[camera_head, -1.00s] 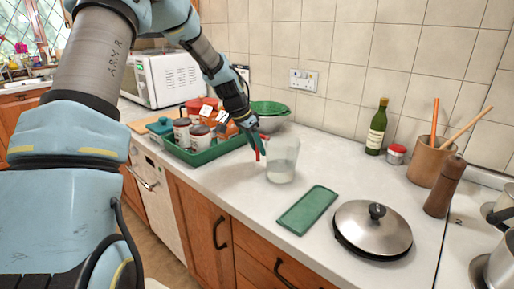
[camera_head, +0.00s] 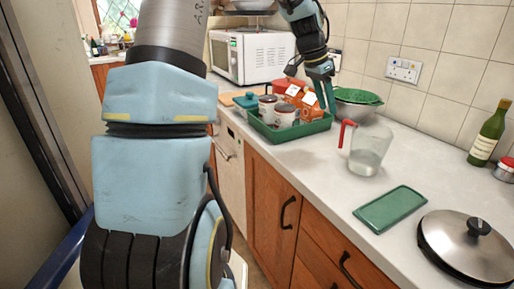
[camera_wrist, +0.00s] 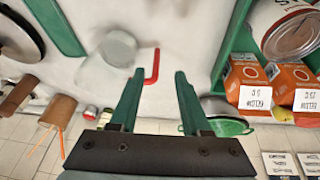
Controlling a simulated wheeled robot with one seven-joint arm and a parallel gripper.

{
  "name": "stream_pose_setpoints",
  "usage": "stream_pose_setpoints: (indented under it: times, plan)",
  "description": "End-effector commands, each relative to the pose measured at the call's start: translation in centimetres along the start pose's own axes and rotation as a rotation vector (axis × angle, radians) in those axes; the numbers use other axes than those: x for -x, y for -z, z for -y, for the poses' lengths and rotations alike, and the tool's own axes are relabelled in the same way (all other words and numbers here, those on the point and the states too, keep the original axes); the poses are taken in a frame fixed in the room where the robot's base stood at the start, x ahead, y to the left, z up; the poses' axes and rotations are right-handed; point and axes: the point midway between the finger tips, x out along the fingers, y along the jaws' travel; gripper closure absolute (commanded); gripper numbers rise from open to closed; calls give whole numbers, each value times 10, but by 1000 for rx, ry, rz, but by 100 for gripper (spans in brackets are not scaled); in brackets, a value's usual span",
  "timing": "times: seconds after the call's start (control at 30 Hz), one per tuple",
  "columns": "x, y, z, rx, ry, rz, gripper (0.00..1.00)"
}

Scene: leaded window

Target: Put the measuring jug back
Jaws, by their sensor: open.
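The clear measuring jug (camera_head: 368,152) stands upright on the worktop, with its red handle (camera_head: 344,130) toward the left. It looks part filled or frosted low down. My gripper (camera_head: 327,103) is open and empty, behind and left of the handle, close to the tray's right end. In the wrist view the jug (camera_wrist: 117,46) and red handle (camera_wrist: 154,68) show just beyond the fingertips of my gripper (camera_wrist: 158,74), apart from them as far as I can tell. A green rectangular mat (camera_head: 391,209) lies bare in front of the jug.
A green tray (camera_head: 290,132) holds jars and orange boxes, left of the jug. A colander (camera_head: 357,97) sits behind. A lidded pan (camera_head: 467,246) stands at the front right, a bottle (camera_head: 489,134) by the wall. Worktop between tray and mat is clear.

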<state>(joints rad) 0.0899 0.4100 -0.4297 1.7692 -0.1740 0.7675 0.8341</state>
Motion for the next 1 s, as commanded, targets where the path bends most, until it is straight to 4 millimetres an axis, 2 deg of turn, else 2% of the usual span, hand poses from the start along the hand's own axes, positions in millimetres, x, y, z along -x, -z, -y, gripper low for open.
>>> stream_pose_setpoints:
  times: [0.07,0.17,0.2,0.3,0.4,0.5,0.6,0.67,1.0]
  plan:
    - [0,-40,0,114,41,48,53]
    - [4,-111,-3,332,119,111,53]
    - [6,-141,-6,427,153,130,53]
    - [13,-209,-21,655,227,159,53]
    - [18,-263,-41,844,280,169,53]
    - [20,-296,-58,974,311,169,53]
    - [21,-312,-68,1041,325,167,53]
    - [21,-316,-70,1057,328,166,53]
    - [21,-316,-70,1057,328,167,53]
